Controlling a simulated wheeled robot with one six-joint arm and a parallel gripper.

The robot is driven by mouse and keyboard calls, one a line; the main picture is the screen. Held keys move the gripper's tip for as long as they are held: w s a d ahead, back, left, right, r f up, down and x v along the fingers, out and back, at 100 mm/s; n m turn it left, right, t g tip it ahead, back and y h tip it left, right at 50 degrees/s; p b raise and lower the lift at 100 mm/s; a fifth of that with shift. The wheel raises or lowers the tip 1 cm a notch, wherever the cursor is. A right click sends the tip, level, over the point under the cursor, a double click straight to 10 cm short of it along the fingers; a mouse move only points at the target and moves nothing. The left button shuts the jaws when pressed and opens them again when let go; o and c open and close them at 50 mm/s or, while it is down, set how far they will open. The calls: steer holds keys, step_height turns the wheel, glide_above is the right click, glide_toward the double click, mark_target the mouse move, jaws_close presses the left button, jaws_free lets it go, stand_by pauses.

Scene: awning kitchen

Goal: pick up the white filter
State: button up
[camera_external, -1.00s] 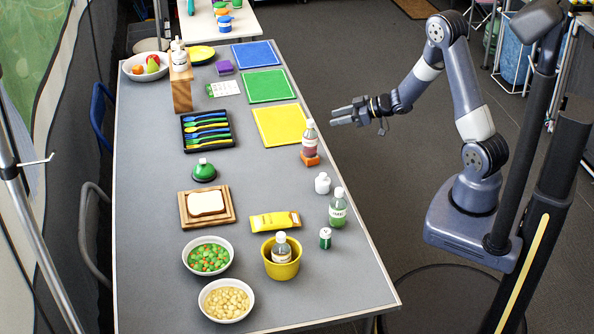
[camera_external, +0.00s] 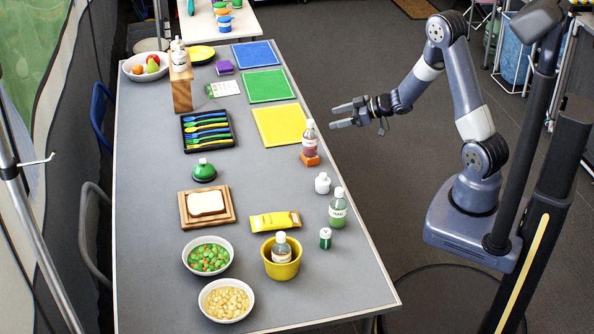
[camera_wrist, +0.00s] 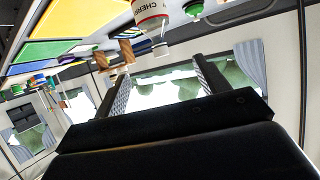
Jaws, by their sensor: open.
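The small white object (camera_external: 322,183) on the right side of the grey table (camera_external: 150,300) is the likeliest white filter. It stands alone, between the cherry bottle (camera_external: 309,140) and the green-labelled bottle (camera_external: 338,208). My gripper (camera_external: 334,115) is open and empty, above and just beyond the table's right edge. It is well apart from the white object, which is lower in the external view. The wrist view shows both fingers spread (camera_wrist: 160,66) with nothing between them. The cherry bottle (camera_wrist: 150,10) shows there at the top. I cannot clearly make out the filter in that view.
A small green jar (camera_external: 325,238), a yellow packet (camera_external: 275,221) and a yellow pot (camera_external: 268,263) stand nearer. The yellow mat (camera_external: 280,125) lies left of my gripper. The table middle has clear room.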

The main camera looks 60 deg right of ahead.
steer(key=n+g+y+b, duration=0.3)
steer(key=n+y+b, duration=0.2)
steer(key=b, duration=0.8)
glide_toward(323, 184)
steer(key=d+f, duration=0.2)
steer(key=x, duration=0.3)
steer(key=b+x, duration=0.1)
steer(key=x, duration=0.3)
steer(key=b+x, duration=0.1)
steer(key=x, duration=0.2)
steer(key=shift+w+a+r, duration=0.15)
steer(key=shift+w+r, duration=0.05)
steer(key=shift+w, duration=0.3)
steer(key=shift+c, duration=0.3)
